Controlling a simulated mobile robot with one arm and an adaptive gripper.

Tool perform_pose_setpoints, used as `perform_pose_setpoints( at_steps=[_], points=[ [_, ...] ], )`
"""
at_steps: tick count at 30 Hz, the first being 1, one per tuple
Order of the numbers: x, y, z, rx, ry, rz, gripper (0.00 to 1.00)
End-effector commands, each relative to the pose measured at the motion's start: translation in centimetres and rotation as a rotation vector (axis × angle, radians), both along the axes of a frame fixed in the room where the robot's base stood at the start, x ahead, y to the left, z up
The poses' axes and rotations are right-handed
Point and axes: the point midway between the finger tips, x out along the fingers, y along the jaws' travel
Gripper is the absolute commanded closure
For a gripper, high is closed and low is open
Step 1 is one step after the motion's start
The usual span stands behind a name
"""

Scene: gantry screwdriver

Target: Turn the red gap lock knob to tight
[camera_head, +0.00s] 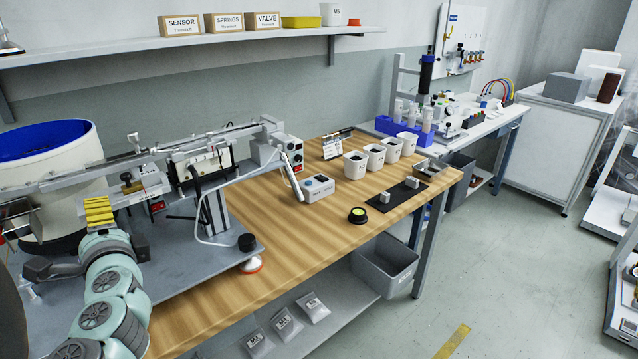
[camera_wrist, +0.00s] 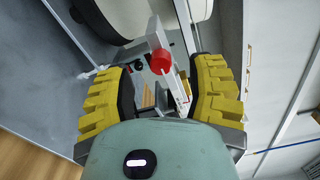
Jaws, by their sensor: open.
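The red knob (camera_wrist: 160,62) shows in the wrist view as a round red cap on a pale metal bracket. It lies between the two yellow ribbed finger pads of my gripper (camera_wrist: 162,75), with clear space on both sides of it. My gripper is open and nothing is held. In the head view my gripper (camera_head: 99,213) is at the left, close to the near end of the long metal rail (camera_head: 60,182). I cannot make out the red knob for certain in the head view. Its tight or loose marking is not readable.
A large white bowl with a blue inside (camera_head: 48,140) stands behind the rail.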

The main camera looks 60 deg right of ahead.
Motion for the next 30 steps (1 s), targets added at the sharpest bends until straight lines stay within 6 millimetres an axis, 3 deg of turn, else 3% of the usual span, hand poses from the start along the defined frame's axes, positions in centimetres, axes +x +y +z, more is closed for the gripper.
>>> perform_pose_setpoints(
  at_steps=[6,12,30],
  points=[
    [-2.8,0.9,-0.1,0.001,0.002,0.0,0.45],
    [-4.1,1.3,0.0,-0.001,0.0,0.005,0.45],
    [-4.3,1.3,0.2,-0.01,0.011,-0.007,0.45]
  ],
)
